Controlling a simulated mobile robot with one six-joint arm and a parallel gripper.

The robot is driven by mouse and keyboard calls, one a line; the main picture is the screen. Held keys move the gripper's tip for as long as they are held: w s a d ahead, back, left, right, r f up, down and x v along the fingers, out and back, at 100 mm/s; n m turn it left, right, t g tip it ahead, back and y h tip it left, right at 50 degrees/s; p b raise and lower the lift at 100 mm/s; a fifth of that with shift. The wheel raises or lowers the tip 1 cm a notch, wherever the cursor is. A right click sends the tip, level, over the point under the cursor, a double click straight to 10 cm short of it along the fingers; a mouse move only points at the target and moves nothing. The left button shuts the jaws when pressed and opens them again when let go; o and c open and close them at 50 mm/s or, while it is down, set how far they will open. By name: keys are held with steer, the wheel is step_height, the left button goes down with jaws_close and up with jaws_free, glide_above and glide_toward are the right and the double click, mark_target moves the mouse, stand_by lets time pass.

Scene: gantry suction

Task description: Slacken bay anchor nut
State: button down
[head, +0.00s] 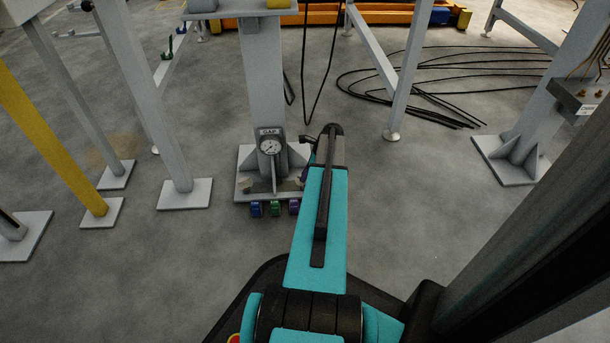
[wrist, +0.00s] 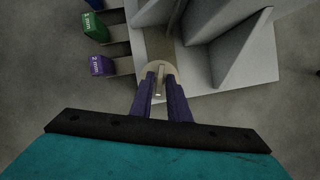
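My gripper (wrist: 161,80) shows in the wrist view with two dark purple fingers, apart, pointing down at the column's base plate (wrist: 205,80). Between the fingertips is a small pale metal piece over a round tan disc (wrist: 173,68), perhaps the anchor nut and its washer. I see a narrow gap beside the piece, so the fingers seem to straddle it without clamping.
A dial gauge (head: 270,147) sits on the column's foot. Blue (head: 256,209), green (head: 274,209) and purple (head: 293,207) tags line the plate's front edge; the purple tag (wrist: 101,65) reads 2 mm. Black cables (head: 440,90) lie behind right. Steel legs (head: 160,120) stand left.

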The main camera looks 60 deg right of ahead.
steer(key=shift+a, duration=0.15)
steer(key=shift+r+n+p, duration=0.15)
steer(key=shift+n+p, duration=0.25)
steer(key=shift+p, duration=0.7)
steer(key=n+p, duration=0.1)
steer(key=p, duration=0.2)
steer(key=shift+d+y, duration=0.2)
steer(key=shift+y, duration=0.2)
steer(key=n+y+p, duration=0.1)
steer(key=n+p, duration=0.2)
steer(key=p, duration=0.3)
steer(key=shift+g, duration=0.4)
steer(key=shift+n+p, duration=0.5)
steer(key=shift+p, duration=0.15)
steer(key=shift+f+n+g+p, duration=0.2)
steer(key=shift+n+g+p, duration=0.1)
steer(key=shift+n+p, duration=0.3)
